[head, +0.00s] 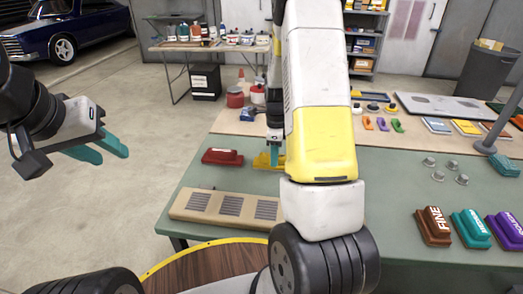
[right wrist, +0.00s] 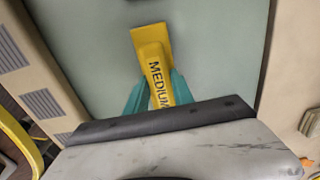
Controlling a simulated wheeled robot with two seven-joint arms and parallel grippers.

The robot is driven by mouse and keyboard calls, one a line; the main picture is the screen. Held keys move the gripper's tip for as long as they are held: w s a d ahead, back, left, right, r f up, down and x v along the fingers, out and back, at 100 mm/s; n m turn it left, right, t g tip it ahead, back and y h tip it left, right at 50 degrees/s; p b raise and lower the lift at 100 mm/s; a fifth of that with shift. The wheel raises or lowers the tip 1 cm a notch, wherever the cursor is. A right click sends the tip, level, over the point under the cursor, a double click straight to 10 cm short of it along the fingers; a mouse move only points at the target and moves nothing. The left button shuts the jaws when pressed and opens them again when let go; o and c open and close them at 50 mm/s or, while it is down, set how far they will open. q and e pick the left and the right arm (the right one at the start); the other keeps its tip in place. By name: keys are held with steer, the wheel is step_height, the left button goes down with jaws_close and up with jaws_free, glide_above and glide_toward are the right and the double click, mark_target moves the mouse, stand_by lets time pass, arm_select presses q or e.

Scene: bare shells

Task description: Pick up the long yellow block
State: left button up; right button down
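The long yellow block (head: 262,161), marked MEDIUM, is at the table's near left area in the head view, partly hidden behind my right arm. In the right wrist view the yellow block (right wrist: 153,50) runs away from the camera between the teal fingers. My right gripper (right wrist: 158,82) has its fingers flush against both sides of the block and looks shut on it. In the head view the right gripper (head: 273,152) is mostly hidden by the arm. I cannot tell whether the block touches the table. My left gripper (head: 106,149) is open and empty, left of the table.
A red-brown block (head: 222,156) lies just left of the yellow one. A beige slotted panel (head: 228,206) lies along the near edge. Brown (head: 433,226), teal (head: 470,228) and purple (head: 507,229) blocks stand at the right. Small metal knobs (head: 438,175) lie between. A wooden round top (head: 205,268) is nearest me.

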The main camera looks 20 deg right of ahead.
steer(key=shift+r, duration=0.2)
steer(key=shift+r, duration=0.7)
steer(key=shift+s+a+r, duration=0.15)
steer(key=shift+a+r, duration=0.05)
steer(key=shift+r, duration=0.8)
steer(key=s+a+r, duration=0.1)
steer(key=s+a, duration=0.9)
steer(key=s, duration=0.1)
steer(key=shift+s+a+r, duration=0.15)
steer(key=shift+s+a, duration=0.05)
steer(key=shift+a, duration=0.05)
